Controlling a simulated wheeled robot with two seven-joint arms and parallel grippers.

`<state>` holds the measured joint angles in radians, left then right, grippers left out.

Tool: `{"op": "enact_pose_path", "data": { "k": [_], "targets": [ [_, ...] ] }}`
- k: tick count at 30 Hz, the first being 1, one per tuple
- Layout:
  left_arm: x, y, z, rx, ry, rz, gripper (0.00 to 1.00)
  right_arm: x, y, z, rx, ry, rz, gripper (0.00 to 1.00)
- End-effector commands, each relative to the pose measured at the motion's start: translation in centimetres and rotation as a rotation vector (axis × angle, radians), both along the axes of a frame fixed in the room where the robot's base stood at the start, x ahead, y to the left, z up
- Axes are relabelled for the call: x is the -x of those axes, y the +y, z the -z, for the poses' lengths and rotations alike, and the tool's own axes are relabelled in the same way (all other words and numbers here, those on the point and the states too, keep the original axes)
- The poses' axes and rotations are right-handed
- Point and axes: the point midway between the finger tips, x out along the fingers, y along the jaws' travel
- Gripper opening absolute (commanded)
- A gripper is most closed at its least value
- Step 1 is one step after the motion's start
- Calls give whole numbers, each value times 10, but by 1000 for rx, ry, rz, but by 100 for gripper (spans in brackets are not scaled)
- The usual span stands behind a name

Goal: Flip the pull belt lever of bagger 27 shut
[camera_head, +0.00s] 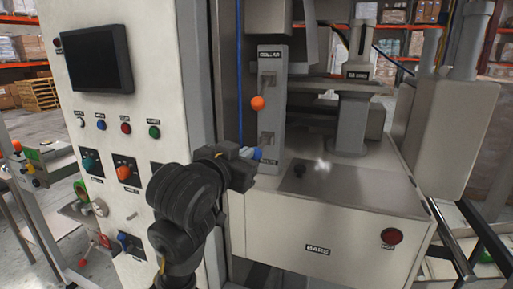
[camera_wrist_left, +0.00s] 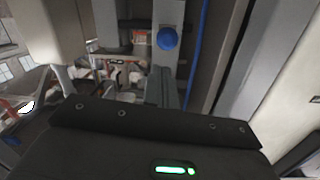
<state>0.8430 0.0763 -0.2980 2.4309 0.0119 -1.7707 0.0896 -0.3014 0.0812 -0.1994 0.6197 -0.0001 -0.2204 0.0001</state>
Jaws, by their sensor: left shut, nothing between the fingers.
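A grey lever strip (camera_head: 270,82) stands upright on the machine's front. Its upper lever has an orange ball knob (camera_head: 257,103). Its lower lever has a blue knob (camera_head: 257,154), which also shows in the left wrist view (camera_wrist_left: 168,39). The small labels on the strip are too blurred to read surely, so I cannot tell which is the pull belt lever. My left gripper (camera_head: 246,153) is shut and empty, its tip right beside the blue knob. I cannot tell whether they touch. The gripper partly hides the lower lever. My right gripper is not in view.
A white control cabinet (camera_head: 135,150) with a dark screen (camera_head: 95,60), buttons and knobs stands left of the lever strip. A pale machine housing (camera_head: 325,215) with a red button (camera_head: 391,236) juts out below right. A blue vertical hose (camera_head: 240,60) runs close behind the strip.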

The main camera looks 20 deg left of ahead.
Motion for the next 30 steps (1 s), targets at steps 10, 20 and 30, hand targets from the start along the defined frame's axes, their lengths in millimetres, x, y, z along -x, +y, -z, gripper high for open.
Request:
{"op": "enact_pose_path", "data": {
  "k": [10, 20, 30],
  "targets": [
    [17, -2, -37, 0, -78, 6, 0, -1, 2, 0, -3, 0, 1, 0],
    [-28, -7, -37, -4, -73, 4, 0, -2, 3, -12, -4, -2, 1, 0],
    [-79, -11, -21, -6, -75, 4, 0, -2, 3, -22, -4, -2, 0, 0]
  ]
}}
